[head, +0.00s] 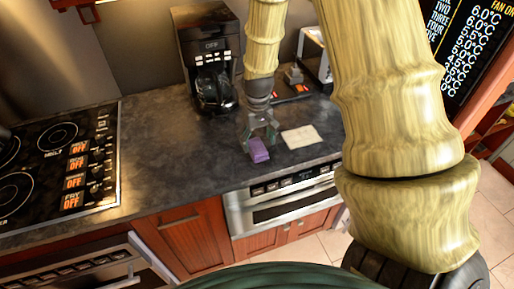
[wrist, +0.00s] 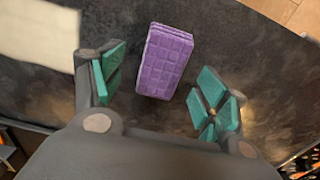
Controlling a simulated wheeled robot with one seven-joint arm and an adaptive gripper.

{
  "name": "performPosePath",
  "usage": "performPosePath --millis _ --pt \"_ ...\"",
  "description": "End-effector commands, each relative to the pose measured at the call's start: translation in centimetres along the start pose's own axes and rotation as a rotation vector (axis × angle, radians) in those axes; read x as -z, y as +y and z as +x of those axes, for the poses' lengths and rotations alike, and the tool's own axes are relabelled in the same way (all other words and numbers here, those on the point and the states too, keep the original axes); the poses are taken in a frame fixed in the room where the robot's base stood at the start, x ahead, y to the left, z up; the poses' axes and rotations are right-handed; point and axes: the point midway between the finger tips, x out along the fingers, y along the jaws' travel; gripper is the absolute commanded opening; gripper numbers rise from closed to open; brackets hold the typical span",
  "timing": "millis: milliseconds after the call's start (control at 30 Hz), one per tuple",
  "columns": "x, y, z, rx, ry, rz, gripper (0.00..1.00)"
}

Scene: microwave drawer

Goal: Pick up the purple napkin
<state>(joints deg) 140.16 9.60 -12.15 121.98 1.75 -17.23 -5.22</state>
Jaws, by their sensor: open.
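The purple napkin (head: 258,150) is a small folded block on the dark countertop, near its front edge above the microwave drawer. In the wrist view the purple napkin (wrist: 165,62) shows a grid pattern and lies between and a little beyond my fingers. My gripper (head: 261,135) points down over it in the head view. In the wrist view my gripper (wrist: 165,95) is open, with teal pads on both sides, apart from the napkin. Its exact height above the counter is hard to tell.
A pale flat cloth (head: 301,136) lies right of the napkin. A coffee maker (head: 211,75) stands at the back, and a stovetop (head: 58,160) is at the left. The microwave drawer (head: 285,197) is below the counter edge. Clear counter (head: 170,160) lies to the left.

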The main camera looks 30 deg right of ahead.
Motion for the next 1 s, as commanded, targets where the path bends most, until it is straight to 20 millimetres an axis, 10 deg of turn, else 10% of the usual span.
performPosePath --millis 733,1000 --pt "0.0 -0.2 3.5 0.001 0.0 0.0 0.74" --pt "0.0 -0.2 3.5 0.0 0.0 0.0 0.29"
